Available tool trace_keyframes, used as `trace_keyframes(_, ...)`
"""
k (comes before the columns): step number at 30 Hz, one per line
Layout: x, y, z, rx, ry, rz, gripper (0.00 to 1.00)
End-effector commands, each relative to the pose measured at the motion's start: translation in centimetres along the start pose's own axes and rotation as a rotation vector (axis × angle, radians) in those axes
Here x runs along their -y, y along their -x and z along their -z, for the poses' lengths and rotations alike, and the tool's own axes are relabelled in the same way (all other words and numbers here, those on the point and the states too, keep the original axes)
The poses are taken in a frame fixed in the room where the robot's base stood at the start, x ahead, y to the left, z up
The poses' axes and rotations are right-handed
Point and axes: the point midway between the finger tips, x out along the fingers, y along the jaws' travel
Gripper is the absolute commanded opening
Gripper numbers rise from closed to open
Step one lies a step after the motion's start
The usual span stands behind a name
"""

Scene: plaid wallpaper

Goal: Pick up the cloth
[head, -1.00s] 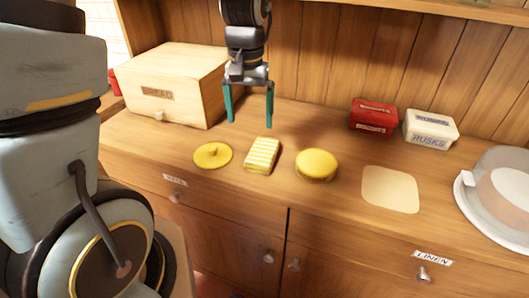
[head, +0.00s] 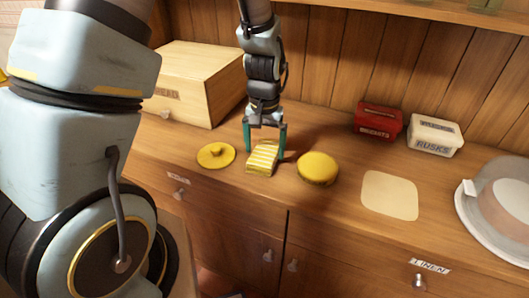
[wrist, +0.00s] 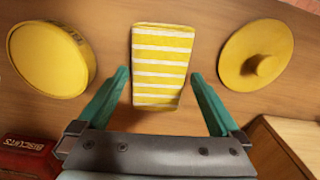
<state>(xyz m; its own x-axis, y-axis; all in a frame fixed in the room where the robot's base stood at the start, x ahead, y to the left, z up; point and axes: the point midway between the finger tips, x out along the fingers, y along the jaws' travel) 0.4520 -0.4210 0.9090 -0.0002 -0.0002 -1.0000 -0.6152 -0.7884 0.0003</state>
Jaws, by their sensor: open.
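The cloth (head: 262,160) is folded, with yellow and white stripes, and lies on the wooden counter between a yellow lid and a round yellow tin. It also shows in the wrist view (wrist: 162,66), at the top middle. My gripper (head: 265,150) is open just behind and above the cloth, with its teal fingers to either side. In the wrist view the fingers (wrist: 162,92) are spread wider than the cloth, and nothing is between the tips except the near part of the cloth. I cannot tell whether the fingertips touch the counter.
The yellow knobbed lid (head: 216,155) lies left of the cloth and the yellow tin (head: 318,168) stands right of it. A bread box (head: 200,85) stands behind left. Red (head: 378,121) and white (head: 433,136) boxes stand at the back right. A pale square (head: 390,195) lies on the counter.

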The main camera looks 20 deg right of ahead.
Motion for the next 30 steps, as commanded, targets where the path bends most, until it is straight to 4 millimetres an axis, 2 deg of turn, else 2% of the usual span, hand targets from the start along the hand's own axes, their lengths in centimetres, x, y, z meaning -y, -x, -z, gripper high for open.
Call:
trace_keyframes(4,0.0,-1.3,-0.1,0.003,0.0,0.0,1.0)
trace_keyframes(12,0.0,-1.6,0.0,0.0,0.0,0.0,1.0)
trace_keyframes(30,0.0,-1.6,0.0,0.0,0.001,0.0,0.34)
